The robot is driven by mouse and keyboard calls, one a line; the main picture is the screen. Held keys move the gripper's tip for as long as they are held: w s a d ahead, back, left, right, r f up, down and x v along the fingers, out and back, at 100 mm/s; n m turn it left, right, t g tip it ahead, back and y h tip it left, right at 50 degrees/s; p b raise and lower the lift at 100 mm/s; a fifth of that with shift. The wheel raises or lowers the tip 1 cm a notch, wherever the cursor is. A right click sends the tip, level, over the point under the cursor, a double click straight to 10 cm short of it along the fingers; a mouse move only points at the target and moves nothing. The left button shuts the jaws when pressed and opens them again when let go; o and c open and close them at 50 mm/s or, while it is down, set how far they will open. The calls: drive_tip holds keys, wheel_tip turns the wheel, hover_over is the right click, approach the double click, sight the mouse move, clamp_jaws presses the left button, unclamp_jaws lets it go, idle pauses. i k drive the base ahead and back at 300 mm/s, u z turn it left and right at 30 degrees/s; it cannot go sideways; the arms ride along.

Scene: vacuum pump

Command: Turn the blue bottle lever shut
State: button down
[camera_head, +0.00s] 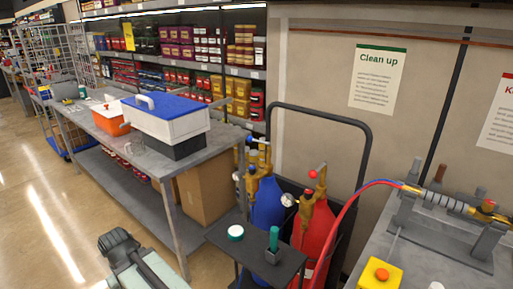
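The blue bottle (268,208) stands upright at the centre, behind a small dark side table, which hides its lower part. It has brass valve fittings (253,172) and gauges on top. A small lever with a blue end (250,138) and a pale bar sits at the top of these fittings. It is too small to tell its exact angle. A dark and pale green part of my own arm shows at the bottom left, well short of the bottle. I cannot make out my gripper's fingers in this view.
A red bottle (317,228) with a red knob stands right of the blue one, before a dark trolley frame (367,150). The side table (240,247) holds a teal-topped tool and a round tin. A workbench with a cooler is left; a pump bench with a red hose is right.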

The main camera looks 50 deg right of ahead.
sight(250, 139)
drive_tip(key=u, duration=0.25)
drive_tip(key=i, duration=0.65)
drive_tip(key=u, duration=0.55)
drive_tip(key=i, duration=0.9)
drive_tip(key=u, duration=0.25)
drive_tip(key=k, duration=0.7)
drive_tip(key=u, duration=0.25)
drive_tip(key=i, duration=0.7)
drive_tip(key=z, duration=0.15)
